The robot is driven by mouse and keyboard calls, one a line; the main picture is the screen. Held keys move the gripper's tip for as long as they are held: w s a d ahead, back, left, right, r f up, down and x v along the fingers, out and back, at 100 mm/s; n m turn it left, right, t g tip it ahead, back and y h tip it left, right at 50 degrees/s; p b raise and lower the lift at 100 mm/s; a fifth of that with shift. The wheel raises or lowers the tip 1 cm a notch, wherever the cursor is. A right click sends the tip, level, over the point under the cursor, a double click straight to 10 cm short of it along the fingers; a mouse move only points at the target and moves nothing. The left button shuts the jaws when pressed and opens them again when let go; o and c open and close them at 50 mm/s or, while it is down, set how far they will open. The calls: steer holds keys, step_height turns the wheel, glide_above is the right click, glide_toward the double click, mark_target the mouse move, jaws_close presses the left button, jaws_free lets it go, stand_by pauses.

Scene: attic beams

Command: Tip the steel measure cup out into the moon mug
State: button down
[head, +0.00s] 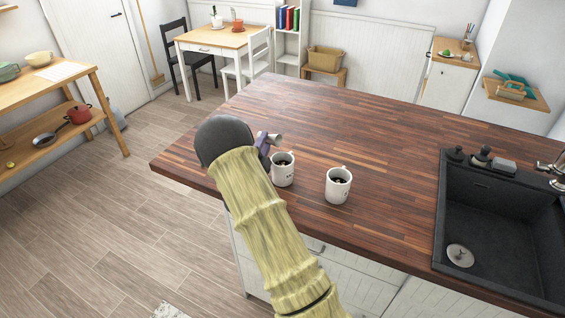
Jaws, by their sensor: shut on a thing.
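My gripper (264,143) is at the end of my arm, above the counter near its left end, partly hidden behind my own arm. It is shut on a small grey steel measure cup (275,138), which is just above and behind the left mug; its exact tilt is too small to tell. Two white mugs stand upright on the counter: a left mug (282,174) close to my gripper and a right mug (338,189). Both have dark insides and small dark marks. I cannot tell which is the moon mug.
The dark wooden counter (370,120) is clear behind and to the right of the mugs. A black sink (500,215) is at the right, with small items on its back rim. A table, shelves and chairs stand farther off.

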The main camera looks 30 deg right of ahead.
steer(key=shift+w+a+f+n+p, duration=0.15)
steer(key=shift+n+p, duration=0.25)
steer(key=shift+p, duration=0.6)
steer(key=shift+w+n+y+p, duration=0.2)
steer(key=shift+n+y+p, duration=0.15)
steer(key=shift+p, duration=0.4)
